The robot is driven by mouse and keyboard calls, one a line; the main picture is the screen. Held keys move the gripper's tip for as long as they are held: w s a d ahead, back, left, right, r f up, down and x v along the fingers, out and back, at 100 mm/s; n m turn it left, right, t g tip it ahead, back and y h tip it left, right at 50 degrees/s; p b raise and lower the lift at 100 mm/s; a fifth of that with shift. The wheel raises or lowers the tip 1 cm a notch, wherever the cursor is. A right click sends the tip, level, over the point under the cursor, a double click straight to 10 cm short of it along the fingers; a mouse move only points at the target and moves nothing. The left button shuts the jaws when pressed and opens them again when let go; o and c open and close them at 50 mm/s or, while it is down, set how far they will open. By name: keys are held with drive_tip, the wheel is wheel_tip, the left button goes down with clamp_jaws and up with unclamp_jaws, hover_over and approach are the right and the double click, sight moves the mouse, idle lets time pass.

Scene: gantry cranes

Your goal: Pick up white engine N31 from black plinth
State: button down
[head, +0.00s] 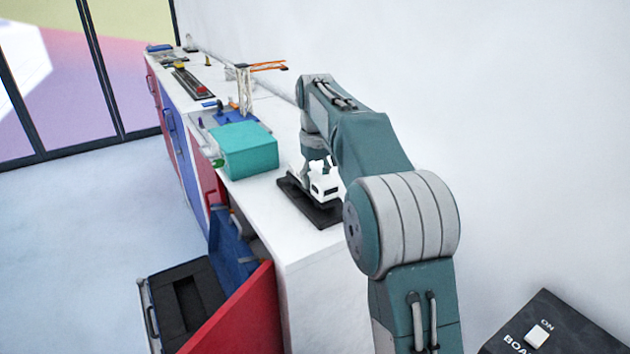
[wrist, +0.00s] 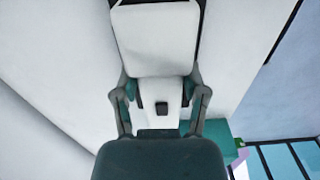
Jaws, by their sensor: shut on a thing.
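The white engine N31 (head: 325,188) is at the black plinth (head: 318,214) near the front end of the white counter, partly hidden by my arm. I cannot tell whether it touches the plinth or sits just above it. My gripper (head: 319,167) comes down over the engine from above. In the wrist view the white engine (wrist: 158,45) lies between the two fingers of my gripper (wrist: 159,95), one on each side. The gripper is shut on it. I cannot read any label on the engine.
A teal box (head: 249,150) stands on the counter (head: 260,205) just behind the plinth. Further back are a small crane with orange arms (head: 262,67) and a track.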

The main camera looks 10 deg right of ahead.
wheel_tip(320, 180, up, 9)
drive_tip(key=shift+f, duration=0.1)
drive_tip(key=shift+r, duration=0.3)
drive_tip(key=shift+s, duration=0.15)
